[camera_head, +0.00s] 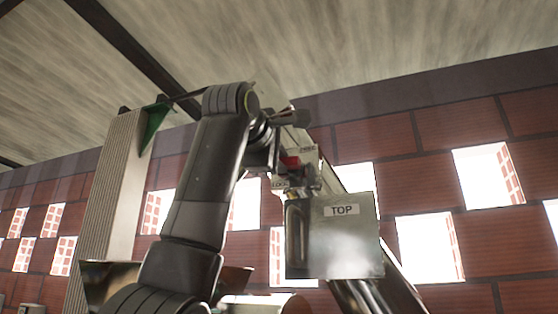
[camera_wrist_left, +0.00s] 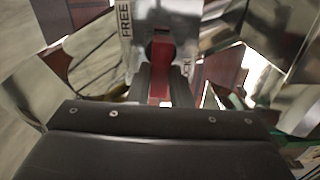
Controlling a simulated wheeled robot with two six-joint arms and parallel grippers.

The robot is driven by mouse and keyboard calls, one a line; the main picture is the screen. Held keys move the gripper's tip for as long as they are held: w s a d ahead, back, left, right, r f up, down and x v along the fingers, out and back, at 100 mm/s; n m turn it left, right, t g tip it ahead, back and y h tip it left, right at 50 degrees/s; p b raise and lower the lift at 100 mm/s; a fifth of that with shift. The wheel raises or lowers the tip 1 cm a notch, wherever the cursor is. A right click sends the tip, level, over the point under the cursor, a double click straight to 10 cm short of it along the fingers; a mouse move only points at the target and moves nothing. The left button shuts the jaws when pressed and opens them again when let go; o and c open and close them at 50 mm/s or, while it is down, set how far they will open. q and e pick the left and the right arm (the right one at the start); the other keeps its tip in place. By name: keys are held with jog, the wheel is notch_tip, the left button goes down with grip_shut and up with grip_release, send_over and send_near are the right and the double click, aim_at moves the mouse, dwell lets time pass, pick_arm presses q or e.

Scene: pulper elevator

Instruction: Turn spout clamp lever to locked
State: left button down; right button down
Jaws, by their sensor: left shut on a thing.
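The red spout clamp lever (camera_wrist_left: 161,55) is between the two dark fingers of my left gripper (camera_wrist_left: 162,84) in the left wrist view. The gripper is shut on it. A FREE label (camera_wrist_left: 125,20) is to the left of the lever, and a LOCK label (camera_wrist_left: 187,67), partly hidden by a finger, is to the right. In the head view the red lever (camera_head: 290,161) shows small beside my left wrist, which hides part of the clamp. The FREE label (camera_head: 307,149) is above it and the LOCK label (camera_head: 279,184) below. My right gripper is not in view.
A metal box marked TOP (camera_head: 345,245) is just below and right of the clamp. A sloping metal chute (camera_head: 352,180) runs behind it. A ribbed pale column (camera_head: 112,200) stands left of my arm. A brick wall with openings (camera_head: 375,137) is behind.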

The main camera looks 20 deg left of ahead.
pick_arm(q)
jog(key=shift+n, duration=0.6)
jog(key=c, duration=1.3)
grip_release()
jog(key=shift+w+f, duration=0.1)
jog(key=s+b, duration=0.2)
jog(key=s, duration=0.3)
jog(key=s+b, duration=0.3)
jog(key=s, duration=0.3)
jog(key=s+b, duration=0.2)
jog(key=s, duration=0.4)
jog(key=shift+s+a+b, duration=0.25)
jog(key=shift+a+b, duration=0.05)
jog(key=shift+b, duration=0.1)
